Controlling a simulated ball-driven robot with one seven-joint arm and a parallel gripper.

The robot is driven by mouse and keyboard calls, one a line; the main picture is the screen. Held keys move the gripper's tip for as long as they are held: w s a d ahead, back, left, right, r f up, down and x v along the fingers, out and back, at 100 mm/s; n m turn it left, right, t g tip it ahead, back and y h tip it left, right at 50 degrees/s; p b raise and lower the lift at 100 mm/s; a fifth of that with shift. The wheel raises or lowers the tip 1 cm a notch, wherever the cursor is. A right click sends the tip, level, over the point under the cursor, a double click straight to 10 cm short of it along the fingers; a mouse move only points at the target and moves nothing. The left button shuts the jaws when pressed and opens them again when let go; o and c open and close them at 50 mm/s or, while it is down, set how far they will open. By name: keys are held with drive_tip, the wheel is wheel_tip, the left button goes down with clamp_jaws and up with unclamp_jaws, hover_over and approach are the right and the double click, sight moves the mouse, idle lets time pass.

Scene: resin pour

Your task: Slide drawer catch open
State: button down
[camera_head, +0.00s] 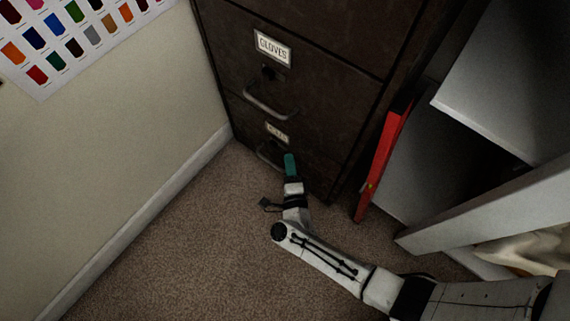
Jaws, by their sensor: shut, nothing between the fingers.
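A dark brown drawer cabinet (310,55) stands against the wall at the top middle. Its upper visible drawer has a label reading GLOVES (272,47), a small dark catch (268,73) under the label and a curved grey handle (270,107). A lower drawer has a small label (277,132), too small to read, and its own handle (266,154). My gripper (290,160), with teal fingers, is shut and empty. It is in front of the lower drawer, just right of that handle. The lower drawer's catch is hard to make out. I cannot tell if the fingers touch anything.
A red upright object (383,165) stands right of the cabinet. Grey-white shelving (500,90) and a pale panel (490,212) fill the right side. A colour swatch chart (75,35) hangs on the left wall. The carpet (180,240) at the lower left is clear.

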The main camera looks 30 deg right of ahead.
drive_tip(key=p+v, duration=0.2)
drive_tip(key=v, duration=0.8)
idle(0.4)
